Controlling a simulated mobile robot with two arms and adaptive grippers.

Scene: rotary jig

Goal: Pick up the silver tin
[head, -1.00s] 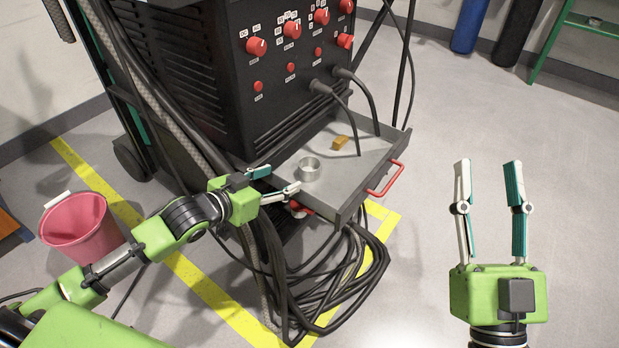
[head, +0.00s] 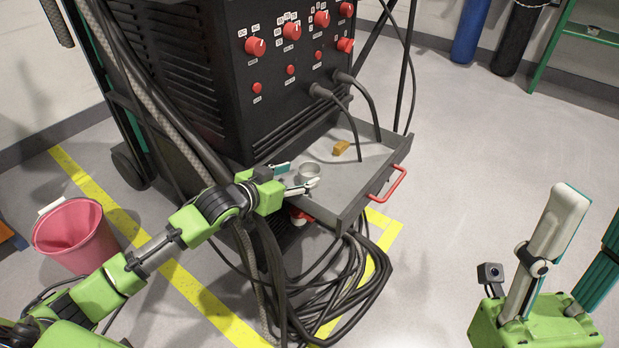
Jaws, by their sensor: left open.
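The silver tin (head: 309,168) is a small round open-topped metal cup standing in the grey drawer tray (head: 367,164) of the black machine. My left gripper (head: 300,175) is open over the tray's near left part. Its fingertips are at the tin's left and near side; the nearer finger hides part of the tin's lower edge. I cannot tell whether they touch it. My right gripper (head: 592,212) is open and empty over the floor at the lower right, with one finger partly cut off by the frame's edge.
A brown block (head: 341,148) lies in the tray behind the tin. The tray has a red handle (head: 388,186). A pink bucket (head: 72,240) stands at left.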

